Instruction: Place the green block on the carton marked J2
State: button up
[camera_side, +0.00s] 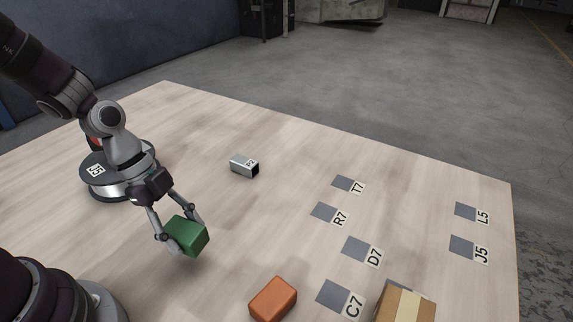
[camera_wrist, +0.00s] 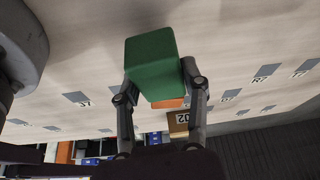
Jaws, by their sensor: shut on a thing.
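The green block (camera_side: 187,235) is held between the two fingers of my gripper (camera_side: 184,232), over the wooden table in the left middle of the side view. In the wrist view the block (camera_wrist: 152,62) fills the space between the fingers. My gripper is shut on it. A brown carton with a paler tape strip (camera_side: 405,304) stands at the bottom right of the side view, cut off by the frame edge and well apart from my gripper. The carton (camera_wrist: 178,130) also shows in the wrist view, with a small label I cannot read for certain.
An orange block (camera_side: 273,299) lies on the table between my gripper and the carton. A metal bracket (camera_side: 243,166) with a label lies behind. Several flat grey squares with labels, such as D7 (camera_side: 362,250), mark the right side. The table between gripper and bracket is clear.

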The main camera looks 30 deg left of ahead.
jog(key=shift+s, duration=0.45)
jog(key=d+r+n, duration=0.1)
jog(key=d+r, duration=0.2)
jog(key=d, duration=0.8)
jog(key=r+n+t, duration=0.1)
jog(key=r+n, duration=0.1)
send_over(413, 315)
jog(key=s, duration=0.2)
jog(key=shift+w+a+f, duration=0.1)
jog(key=shift+w+a, duration=0.05)
jog(key=shift+a, duration=0.15)
jog(key=shift+f, duration=1.7)
jog(key=shift+f, duration=0.1)
jog(key=o, duration=1.2)
